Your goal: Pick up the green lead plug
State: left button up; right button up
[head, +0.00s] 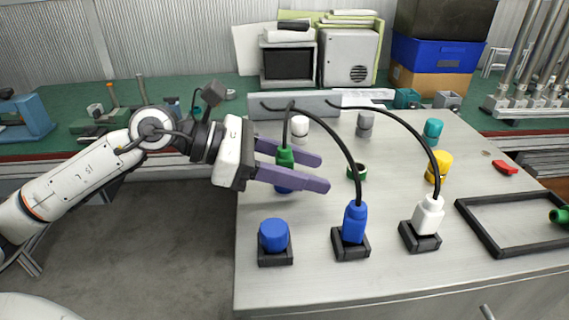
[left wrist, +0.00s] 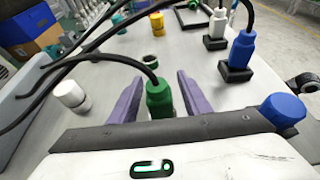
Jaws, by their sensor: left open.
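The green lead plug (head: 285,158) hangs on a black cable near the left side of the table; in the left wrist view it (left wrist: 159,100) sits between two purple fingers. My left gripper (head: 324,173) comes in from the left, open, with one finger on each side of the plug. In the left wrist view a gap shows between the plug and the right finger; contact on the left side I cannot tell. The near finger hides the plug's lower part in the head view. A blue piece (head: 283,188) shows just below that finger. My right gripper is not in view.
A blue plug (head: 355,222) and a white plug (head: 429,214) stand in black sockets, with cables arching to a grey box (head: 304,106). A blue cap (head: 273,236) sits on a black base in front. A green ring (head: 357,172), yellow cap (head: 438,165) and black frame (head: 507,253) lie rightward.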

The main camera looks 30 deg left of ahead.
pick_arm(q)
grip_shut()
